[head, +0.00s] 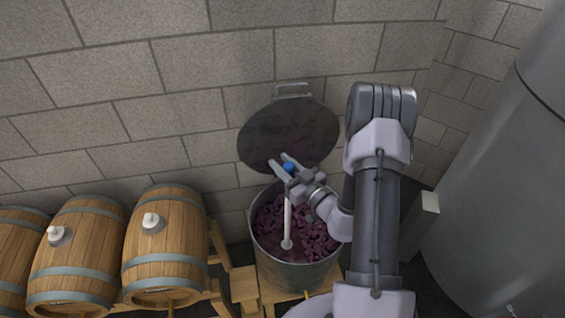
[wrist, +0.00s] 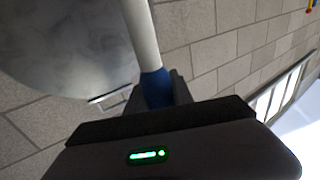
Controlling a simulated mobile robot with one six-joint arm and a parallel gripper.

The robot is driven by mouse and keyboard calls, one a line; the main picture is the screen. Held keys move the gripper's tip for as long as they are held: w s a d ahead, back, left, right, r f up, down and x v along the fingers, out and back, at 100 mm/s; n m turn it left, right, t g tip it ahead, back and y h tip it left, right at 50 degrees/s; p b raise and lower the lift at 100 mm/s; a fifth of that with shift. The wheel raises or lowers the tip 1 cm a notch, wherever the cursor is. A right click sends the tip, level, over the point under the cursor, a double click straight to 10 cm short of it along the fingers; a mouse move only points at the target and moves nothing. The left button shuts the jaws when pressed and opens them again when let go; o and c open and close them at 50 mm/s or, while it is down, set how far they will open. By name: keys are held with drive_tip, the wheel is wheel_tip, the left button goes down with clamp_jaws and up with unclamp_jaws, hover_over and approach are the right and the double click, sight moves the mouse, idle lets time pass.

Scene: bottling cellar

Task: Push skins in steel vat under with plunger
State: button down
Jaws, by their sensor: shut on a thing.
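The steel vat (head: 296,278) stands open on a wooden stand, with dark purple skins (head: 318,238) filling it near the rim. Its round lid (head: 290,132) is raised behind it against the wall. The plunger (head: 288,220) is a white rod with a blue grip. It stands nearly upright in the left part of the vat, its pale lower end among the skins. My gripper (head: 287,167) is above the vat, shut on the plunger's blue grip. In the wrist view the blue grip (wrist: 156,88) sits between the fingers and the white rod runs away from it.
Several wooden barrels (head: 165,245) lie on a rack to the left of the vat. A large grey steel tank (head: 500,190) fills the right side. A block wall (head: 190,80) closes off the back. The raised lid stands close behind my gripper.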

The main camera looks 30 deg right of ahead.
wheel_tip(320, 180, up, 7)
drive_tip(key=p, duration=0.6)
drive_tip(key=shift+p, duration=0.3)
